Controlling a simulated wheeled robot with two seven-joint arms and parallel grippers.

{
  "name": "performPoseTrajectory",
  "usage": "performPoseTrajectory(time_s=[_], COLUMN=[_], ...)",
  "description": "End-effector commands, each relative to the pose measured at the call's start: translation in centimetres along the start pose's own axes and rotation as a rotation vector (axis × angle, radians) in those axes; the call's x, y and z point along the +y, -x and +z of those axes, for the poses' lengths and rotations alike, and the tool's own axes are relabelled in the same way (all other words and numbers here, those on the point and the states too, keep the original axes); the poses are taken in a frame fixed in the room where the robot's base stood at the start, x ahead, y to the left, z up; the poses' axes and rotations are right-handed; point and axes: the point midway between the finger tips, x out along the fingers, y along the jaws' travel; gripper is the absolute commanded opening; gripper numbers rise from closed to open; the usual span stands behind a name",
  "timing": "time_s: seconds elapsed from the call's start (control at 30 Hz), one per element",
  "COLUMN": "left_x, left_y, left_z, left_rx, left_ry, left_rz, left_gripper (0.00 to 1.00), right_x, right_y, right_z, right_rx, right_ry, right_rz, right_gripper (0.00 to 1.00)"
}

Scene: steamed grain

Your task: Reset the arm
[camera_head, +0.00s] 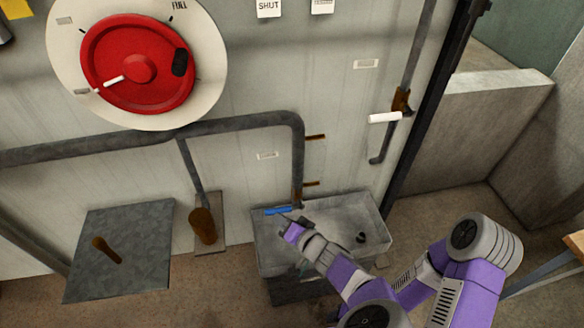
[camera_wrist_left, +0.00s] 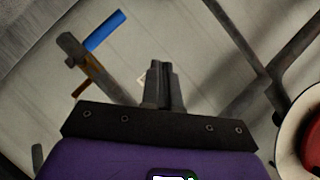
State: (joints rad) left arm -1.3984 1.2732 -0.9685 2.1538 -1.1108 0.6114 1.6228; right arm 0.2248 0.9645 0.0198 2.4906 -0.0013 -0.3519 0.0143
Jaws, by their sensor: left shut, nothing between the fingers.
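There the blue handle (camera_wrist_left: 105,31) and the pipe end (camera_wrist_left: 92,65) stand to the left of the fingers. I cannot tell the exact gap between gripper and handle in the head view. My purple and grey arm reaches in from the lower right. My right gripper does not show.
A large red wheel (camera_head: 138,68) on a round white plate hangs on the wall at upper left. A grey pipe (camera_head: 238,123) runs along the wall and down to the sink. A dark panel with a brown lever (camera_head: 107,249) is at lower left. A white-handled latch (camera_head: 385,118) is at right.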

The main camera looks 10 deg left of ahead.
Motion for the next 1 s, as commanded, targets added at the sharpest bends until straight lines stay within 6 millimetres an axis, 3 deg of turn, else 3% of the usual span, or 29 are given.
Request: performPoseTrajectory(time_s=[0.17, 0.27, 0.37, 0.5, 0.6, 0.73, 0.87, 1.0], left_x=[0.1, 0.6, 2.0, 4.7, 6.7, 8.9, 10.6, 11.8], left_y=[-0.1, -1.1, -2.8, -3.6, -2.5, 0.0, 2.8, 5.2], left_z=[0.2, 2.1, 6.5, 14.8, 19.7, 24.1, 26.2, 26.4], left_rx=[-0.008, -0.074, -0.223, -0.493, -0.657, -0.816, -0.914, -0.953], left_ry=[-0.003, -0.030, -0.085, -0.159, -0.175, -0.142, -0.054, 0.086], left_rz=[0.003, 0.031, 0.108, 0.301, 0.464, 0.680, 0.882, 1.059], left_gripper=[0.00, 0.00, 0.00, 0.00, 0.00, 0.00, 0.00, 0.00], right_x=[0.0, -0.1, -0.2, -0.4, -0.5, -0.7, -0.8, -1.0], right_y=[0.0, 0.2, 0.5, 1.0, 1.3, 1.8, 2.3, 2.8], right_z=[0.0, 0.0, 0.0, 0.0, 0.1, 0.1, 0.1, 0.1], right_rx=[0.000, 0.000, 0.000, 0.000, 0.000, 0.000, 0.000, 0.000], right_ry=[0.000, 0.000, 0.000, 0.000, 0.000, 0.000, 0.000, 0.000], right_rz=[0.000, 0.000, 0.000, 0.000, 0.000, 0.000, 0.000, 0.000], right_gripper=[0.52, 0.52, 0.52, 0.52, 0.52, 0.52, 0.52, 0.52])
